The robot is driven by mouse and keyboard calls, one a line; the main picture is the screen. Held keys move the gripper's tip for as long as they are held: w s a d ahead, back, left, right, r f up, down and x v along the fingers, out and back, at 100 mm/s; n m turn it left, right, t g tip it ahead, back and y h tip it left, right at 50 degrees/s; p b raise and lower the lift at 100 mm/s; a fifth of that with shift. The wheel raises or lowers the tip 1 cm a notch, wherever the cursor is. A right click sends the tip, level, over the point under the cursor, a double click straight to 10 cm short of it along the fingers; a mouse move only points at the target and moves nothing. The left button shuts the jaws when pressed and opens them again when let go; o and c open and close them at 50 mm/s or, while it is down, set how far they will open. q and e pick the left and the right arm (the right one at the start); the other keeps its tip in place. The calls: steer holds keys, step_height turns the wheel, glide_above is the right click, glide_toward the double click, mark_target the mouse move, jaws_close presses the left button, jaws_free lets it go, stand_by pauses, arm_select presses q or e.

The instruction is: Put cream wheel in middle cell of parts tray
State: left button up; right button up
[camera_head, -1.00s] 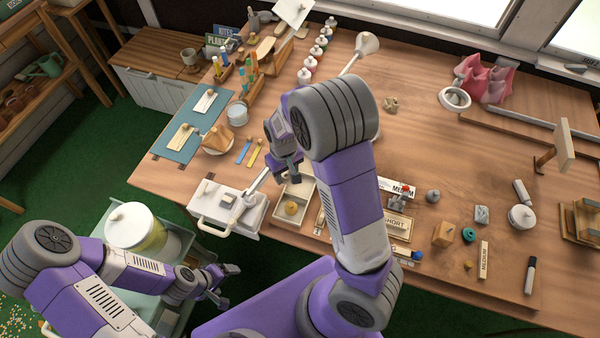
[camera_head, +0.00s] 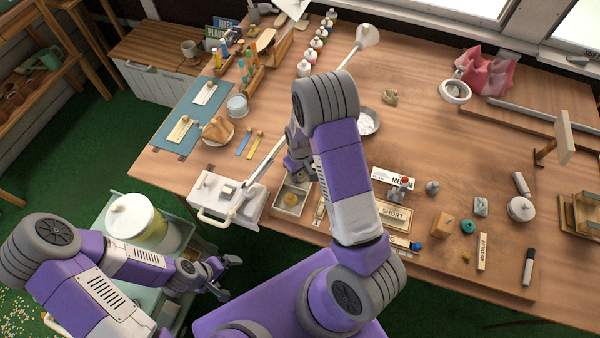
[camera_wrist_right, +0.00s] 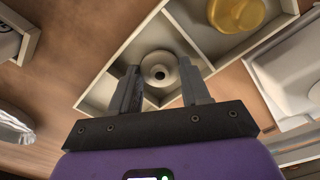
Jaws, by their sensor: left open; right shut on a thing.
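The parts tray (camera_head: 279,207) is a cream, divided box near the front edge of the bench. It also shows in the right wrist view (camera_wrist_right: 192,42), with a yellow round piece (camera_wrist_right: 238,12) in one cell. In the head view the arm hides the wheel and part of the tray. My left gripper (camera_head: 231,277) is open and empty, low at left.
A white handled tray (camera_head: 213,200) stands just left of the parts tray. Wooden label blocks (camera_head: 393,214) lie to the right. A metal bowl (camera_head: 367,122) is behind my right arm. The bench's back middle is mostly clear.

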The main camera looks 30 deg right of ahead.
steer(key=shift+f, duration=0.3)
steer(key=o, duration=0.8)
steer(key=shift+r, duration=0.15)
step_height(320, 180, up, 12)
steer(key=shift+p, duration=1.05)
